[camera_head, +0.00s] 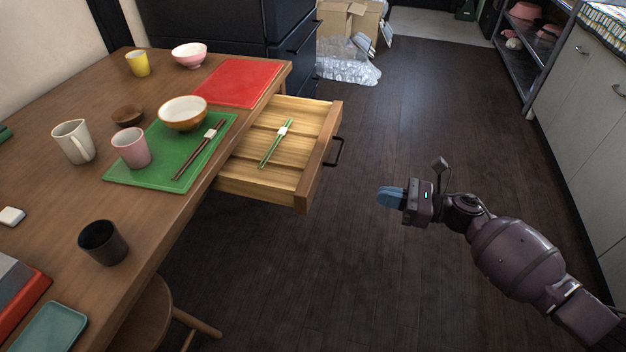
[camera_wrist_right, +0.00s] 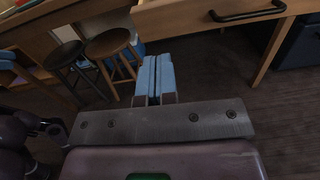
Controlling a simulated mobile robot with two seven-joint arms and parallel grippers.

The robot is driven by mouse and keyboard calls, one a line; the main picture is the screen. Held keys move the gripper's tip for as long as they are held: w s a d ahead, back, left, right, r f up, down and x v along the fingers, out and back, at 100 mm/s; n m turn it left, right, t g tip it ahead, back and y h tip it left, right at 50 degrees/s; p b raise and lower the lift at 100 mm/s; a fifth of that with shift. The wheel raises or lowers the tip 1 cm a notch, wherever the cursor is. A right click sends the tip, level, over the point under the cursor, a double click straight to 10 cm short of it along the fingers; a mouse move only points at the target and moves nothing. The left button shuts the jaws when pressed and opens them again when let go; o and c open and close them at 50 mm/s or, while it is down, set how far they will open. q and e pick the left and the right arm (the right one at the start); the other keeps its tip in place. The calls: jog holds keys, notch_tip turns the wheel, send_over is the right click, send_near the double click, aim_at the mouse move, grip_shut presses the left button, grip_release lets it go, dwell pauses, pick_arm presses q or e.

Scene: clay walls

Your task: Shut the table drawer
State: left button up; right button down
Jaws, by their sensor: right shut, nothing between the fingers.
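The table drawer (camera_head: 285,141) is pulled out from the right side of the wooden table (camera_head: 150,284). It is light wood inside, with a dark bar handle (camera_head: 336,152) on its front. Green chopsticks (camera_head: 274,146) lie in it. My right gripper (camera_head: 384,197) is shut and empty, with blue fingertips, to the right of the drawer front and apart from it. In the right wrist view the shut fingers (camera_wrist_right: 154,78) point toward the area below the drawer front (camera_wrist_right: 190,14), and the handle (camera_wrist_right: 247,14) is at upper right. My left gripper is not in view.
The table top holds a green mat (camera_head: 160,177) with bowl, cup and chopsticks, a red mat (camera_head: 240,82) and several cups. A stool (camera_head: 137,318) stands by the table. Floor (camera_head: 410,130) around the drawer front is clear. Cabinets (camera_head: 585,90) line the right side.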

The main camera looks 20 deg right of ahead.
aim_at(313, 180)
jog(key=shift+n, duration=0.3)
jog(key=b+x, duration=0.1)
jog(key=x, duration=1.2)
jog(key=shift+w+a, duration=0.1)
jog(key=shift+a, duration=0.05)
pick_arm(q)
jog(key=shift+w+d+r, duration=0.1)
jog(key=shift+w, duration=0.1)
pick_arm(e)
jog(key=shift+w+a, duration=0.25)
jog(key=shift+a, duration=0.15)
